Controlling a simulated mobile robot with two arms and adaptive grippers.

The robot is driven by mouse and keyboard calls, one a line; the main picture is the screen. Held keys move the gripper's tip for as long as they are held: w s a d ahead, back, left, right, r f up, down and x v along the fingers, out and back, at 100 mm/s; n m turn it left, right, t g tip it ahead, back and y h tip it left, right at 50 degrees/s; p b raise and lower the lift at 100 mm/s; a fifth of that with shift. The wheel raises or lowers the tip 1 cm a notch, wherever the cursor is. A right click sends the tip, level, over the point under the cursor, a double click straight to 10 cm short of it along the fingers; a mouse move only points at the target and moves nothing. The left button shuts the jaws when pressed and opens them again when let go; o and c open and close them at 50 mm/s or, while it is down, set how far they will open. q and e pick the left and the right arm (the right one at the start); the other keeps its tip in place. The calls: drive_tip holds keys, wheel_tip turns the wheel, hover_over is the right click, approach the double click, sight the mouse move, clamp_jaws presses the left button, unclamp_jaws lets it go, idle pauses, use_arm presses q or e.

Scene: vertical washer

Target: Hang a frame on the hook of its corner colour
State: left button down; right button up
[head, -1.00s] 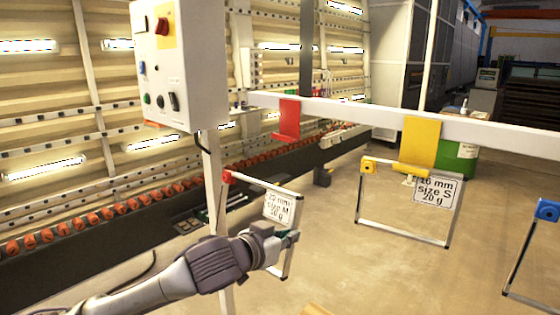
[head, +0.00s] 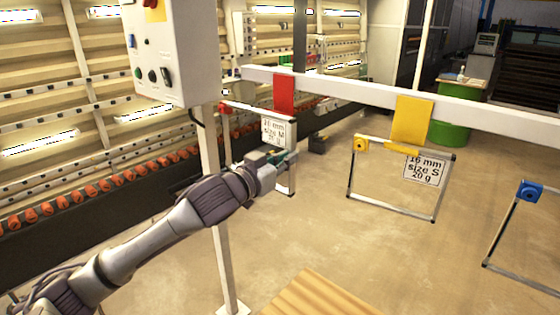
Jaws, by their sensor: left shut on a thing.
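A thin metal frame with a red corner (head: 225,108) and a white size M label (head: 273,131) is held by my left gripper (head: 284,160) at its right side. Its top bar meets the lower end of the red hook (head: 284,95) in the picture. The hook's lip is hidden, so I cannot tell whether the frame rests on it. A frame with a yellow corner (head: 360,144) and a size S label hangs at the yellow hook (head: 412,119). A frame with a blue corner (head: 530,191) is cut off at the right edge. My right gripper is out of view.
The white rail (head: 360,91) carries the hooks. A grey control box (head: 165,50) on a white post (head: 222,260) stands left of the red hook. A wooden surface (head: 320,295) shows at the bottom. Floor below the frames is clear.

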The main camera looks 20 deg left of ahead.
use_arm(q)
drive_tip(key=p+x, duration=0.1)
drive_tip(key=x, duration=0.8)
drive_tip(key=shift+f, duration=0.2)
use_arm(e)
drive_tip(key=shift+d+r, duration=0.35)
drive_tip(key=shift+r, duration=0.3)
use_arm(q)
drive_tip(key=shift+d, duration=0.1)
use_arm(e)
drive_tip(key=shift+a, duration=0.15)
use_arm(q)
drive_tip(key=shift+p, duration=0.3)
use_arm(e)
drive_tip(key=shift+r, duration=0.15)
use_arm(q)
drive_tip(key=shift+f+b, duration=0.45)
drive_tip(key=shift+f, duration=0.5)
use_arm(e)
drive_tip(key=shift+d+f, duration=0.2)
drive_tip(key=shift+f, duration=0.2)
use_arm(q)
drive_tip(key=c, duration=1.2)
unclamp_jaws()
drive_tip(key=shift+s, duration=0.15)
